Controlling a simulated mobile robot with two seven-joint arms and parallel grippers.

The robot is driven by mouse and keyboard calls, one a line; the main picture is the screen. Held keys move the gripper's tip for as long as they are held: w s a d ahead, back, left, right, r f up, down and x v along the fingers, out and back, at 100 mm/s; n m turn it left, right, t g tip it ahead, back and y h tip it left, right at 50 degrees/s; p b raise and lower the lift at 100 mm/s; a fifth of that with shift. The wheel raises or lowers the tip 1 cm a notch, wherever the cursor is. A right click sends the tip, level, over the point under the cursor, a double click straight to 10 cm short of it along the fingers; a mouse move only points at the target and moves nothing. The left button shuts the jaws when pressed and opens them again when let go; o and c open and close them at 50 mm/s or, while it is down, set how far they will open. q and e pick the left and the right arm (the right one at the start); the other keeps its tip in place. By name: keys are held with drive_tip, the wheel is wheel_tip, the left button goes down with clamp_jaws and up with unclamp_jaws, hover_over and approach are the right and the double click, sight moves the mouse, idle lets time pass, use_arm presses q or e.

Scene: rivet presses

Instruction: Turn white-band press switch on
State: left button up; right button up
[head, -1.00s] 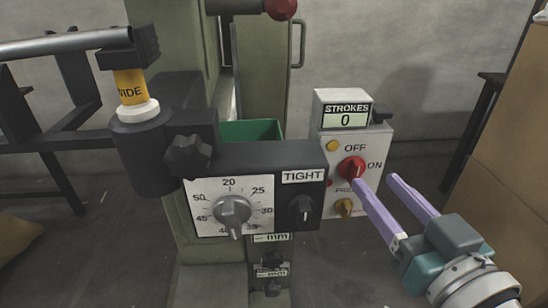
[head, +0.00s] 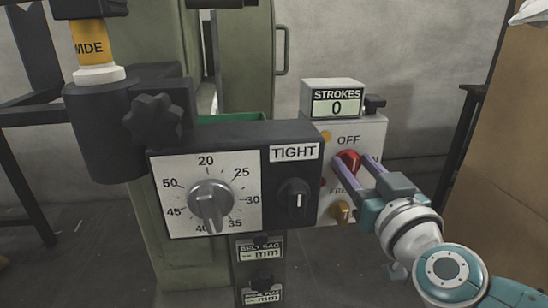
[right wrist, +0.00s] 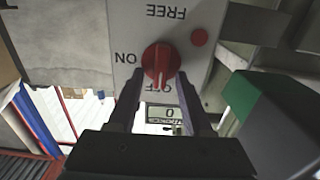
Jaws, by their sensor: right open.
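The red switch knob (head: 348,161) is on the pale control box (head: 361,132), with OFF above it and ON to its right, partly covered by my gripper. In the right wrist view the knob (right wrist: 160,64) appears upside down, its ridge along the OFF–FREE line rather than toward ON. My right gripper (head: 354,164) is open, its two purple fingers at the knob, one on each side; I cannot tell whether they touch it. The white band (head: 99,75) is on the press's post under a yellow WIDE sleeve (head: 90,43). My left gripper is not in view.
A stroke counter (head: 336,103) reading 0 sits atop the box. Left of the switch, a black block carries a TIGHT knob (head: 294,199) and a numbered dial (head: 211,200). A brown panel (head: 510,160) stands at right.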

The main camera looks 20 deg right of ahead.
drive_tip(key=shift+w, duration=0.1)
clamp_jaws()
idle(0.4)
